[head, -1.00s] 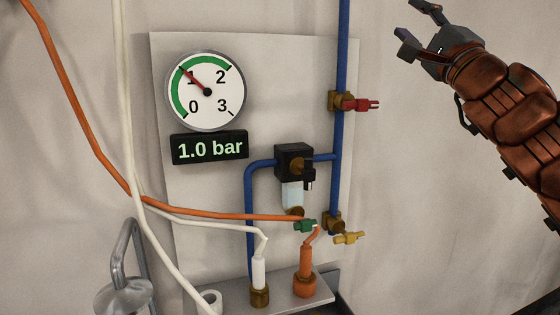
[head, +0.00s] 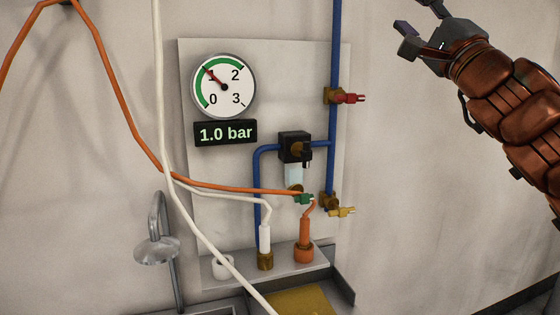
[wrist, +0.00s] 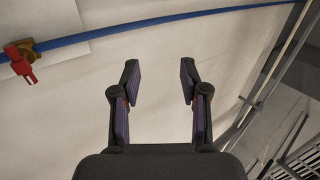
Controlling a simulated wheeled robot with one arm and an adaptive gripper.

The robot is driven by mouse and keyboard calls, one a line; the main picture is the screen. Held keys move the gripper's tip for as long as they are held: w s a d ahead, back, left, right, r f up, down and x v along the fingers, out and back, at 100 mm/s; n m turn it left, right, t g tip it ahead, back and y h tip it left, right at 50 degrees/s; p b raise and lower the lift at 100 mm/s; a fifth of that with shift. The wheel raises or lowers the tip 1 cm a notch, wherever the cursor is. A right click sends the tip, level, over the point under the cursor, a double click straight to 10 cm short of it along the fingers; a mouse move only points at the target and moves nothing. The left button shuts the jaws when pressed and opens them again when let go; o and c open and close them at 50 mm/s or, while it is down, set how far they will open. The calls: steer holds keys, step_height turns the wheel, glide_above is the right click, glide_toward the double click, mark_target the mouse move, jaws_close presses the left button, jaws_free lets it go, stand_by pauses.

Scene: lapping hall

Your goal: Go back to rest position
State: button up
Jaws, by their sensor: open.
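My gripper (head: 420,22) is at the upper right of the head view, partly cut off by the top edge. In the wrist view my gripper (wrist: 160,85) shows its two fingers spread apart with nothing between them. It is to the right of the wall panel (head: 215,165) and apart from it. The panel carries a round gauge (head: 223,87) with its red needle at about 1 and a display (head: 225,133) reading 1.0 bar.
A blue pipe (head: 335,55) has a red-handled valve (head: 348,97), also in the wrist view (wrist: 22,68), and a yellow-handled valve (head: 340,211). Orange (head: 118,115) and white (head: 158,75) hoses hang at the left. A metal lamp-like fixture (head: 157,248) is at lower left. Bare wall surrounds my gripper.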

steer(key=s+a+f+n+g+y+b, duration=0.35)
steer(key=s+a+f+n, duration=0.2)
steer(key=a+n, duration=0.2)
steer(key=s+a+f+n+g+y+b, duration=0.2)
steer(key=s+a+f+n+g+y, duration=0.25)
steer(key=s+a+n, duration=0.35)
steer(key=a+f+n+g+h+b, duration=0.1)
steer(key=a+f+g+h+b, duration=0.25)
steer(key=f, duration=1.05)
steer(key=a+f+n+g+h+b, duration=0.1)
steer(key=a+f+n+g+b, duration=0.2)
steer(key=a+f, duration=0.7)
steer(key=s+d+f+m+g+h+b, duration=0.15)
steer(key=d+f, duration=0.25)
steer(key=f, duration=0.7)
steer(key=s+d+f+g+h+b, duration=0.2)
steer(key=d+f+h, duration=0.1)
steer(key=f, duration=0.8)
steer(key=s+d+f+m+g+h+b, duration=0.15)
steer(key=d+f, duration=0.25)
steer(key=f, duration=0.7)
steer(key=s+d+f+m+g+h+b, duration=0.35)
steer(key=s+d+f+g+h, duration=0.3)
steer(key=s+d+f, duration=0.85)
steer(key=s+p+v, duration=0.2)
steer(key=p+v, duration=1.5)
steer(key=v, duration=0.1)
steer(key=shift+s+r+t+p, duration=0.3)
steer(key=shift+r+t, duration=0.1)
steer(key=shift+r, duration=0.15)
